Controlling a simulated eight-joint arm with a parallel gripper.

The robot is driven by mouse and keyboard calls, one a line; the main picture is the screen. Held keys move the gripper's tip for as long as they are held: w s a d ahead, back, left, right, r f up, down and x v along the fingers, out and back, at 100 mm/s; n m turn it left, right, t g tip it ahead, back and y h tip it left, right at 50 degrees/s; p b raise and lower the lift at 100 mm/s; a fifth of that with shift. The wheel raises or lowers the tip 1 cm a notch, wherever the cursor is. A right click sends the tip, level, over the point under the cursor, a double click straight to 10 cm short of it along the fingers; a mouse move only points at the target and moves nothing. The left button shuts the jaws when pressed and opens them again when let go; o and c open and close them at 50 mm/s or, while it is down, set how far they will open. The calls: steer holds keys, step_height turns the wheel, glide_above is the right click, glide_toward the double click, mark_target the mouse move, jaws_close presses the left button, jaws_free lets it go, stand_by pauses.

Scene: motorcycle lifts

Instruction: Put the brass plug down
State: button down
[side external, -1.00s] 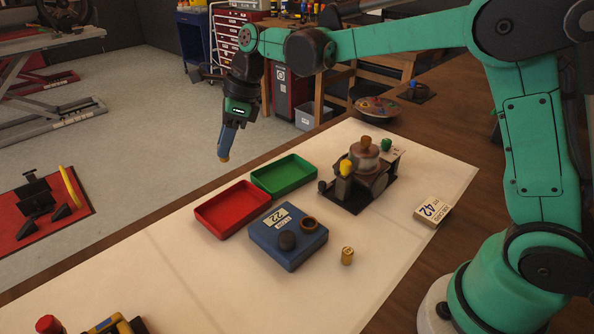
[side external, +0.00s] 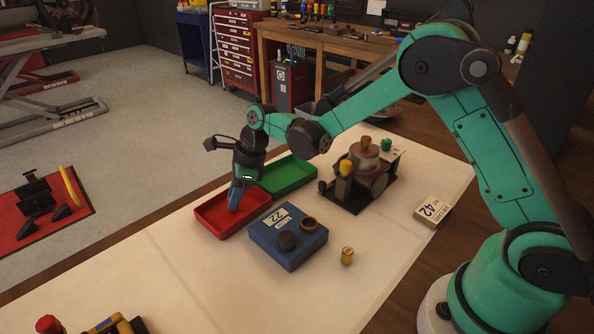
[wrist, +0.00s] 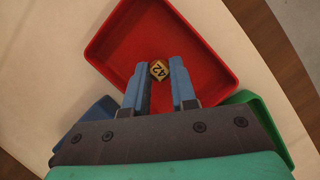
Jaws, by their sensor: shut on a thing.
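My gripper (side external: 234,207) points down into the red tray (side external: 207,219) in the side view. The plug sits between the fingertips over the red tray floor (wrist: 160,38). I cannot make out the plug in the side view, and I cannot tell whether it touches the tray floor. The red tray otherwise looks empty.
The empty green tray (side external: 296,178) adjoins the red one. A blue box (side external: 271,251) with a dark knob and brown ring stands in front. Another brass-coloured piece (side external: 347,256) stands on the pale mat. A dark machine (side external: 359,186) and small labelled box (side external: 432,210) are farther right.

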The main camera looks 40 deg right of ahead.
steer(key=shift+f, duration=0.1)
steer(key=c, duration=0.7)
jaws_free()
steer(key=v, duration=1.2)
steer(key=shift+s+d+r+n+t+h, duration=0.15)
steer(key=shift+s+d+n+t+h, duration=0.55)
steer(key=shift+s+n, duration=2.55)
steer(key=shift+s+d+r+n+t+h, duration=0.15)
steer(key=shift+s+d+n+t+h, duration=0.95)
steer(key=shift+n, duration=3.85)
steer(key=shift+s+r+n+t+h, duration=0.15)
steer(key=shift+s+n+t, duration=0.35)
steer(key=shift+s+n, duration=2.9)
steer(key=shift+w+n, duration=0.7)
